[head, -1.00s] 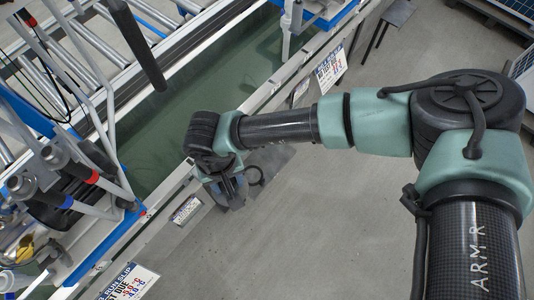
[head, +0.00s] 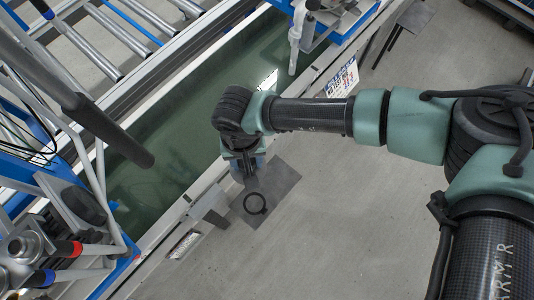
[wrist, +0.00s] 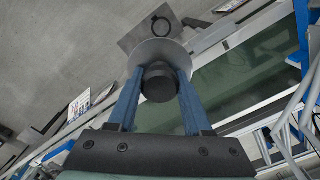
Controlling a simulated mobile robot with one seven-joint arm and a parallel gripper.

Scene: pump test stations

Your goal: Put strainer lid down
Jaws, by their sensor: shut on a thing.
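My gripper (wrist: 160,88) is shut on the black knob (wrist: 158,82) of the strainer lid, with a blue finger on each side. The lid is a round grey disc (wrist: 150,52) beyond the fingertips. Past it, a flat grey plate (wrist: 136,38) bears a black ring (wrist: 152,24). The lid overlaps the plate's near part in the wrist view; I cannot tell the gap between them. In the head view, my gripper (head: 246,170) is above the plate's upper left part. The plate (head: 282,182) and ring (head: 254,203) show there, but the lid is mostly hidden.
A green-floored trough (head: 180,120) with a pale edge runs beside the plate. A pump station with pipes and red and blue bands (head: 40,255) stands at lower left. Another station (head: 335,15) is at the top. Open grey floor (head: 350,220) lies to the right.

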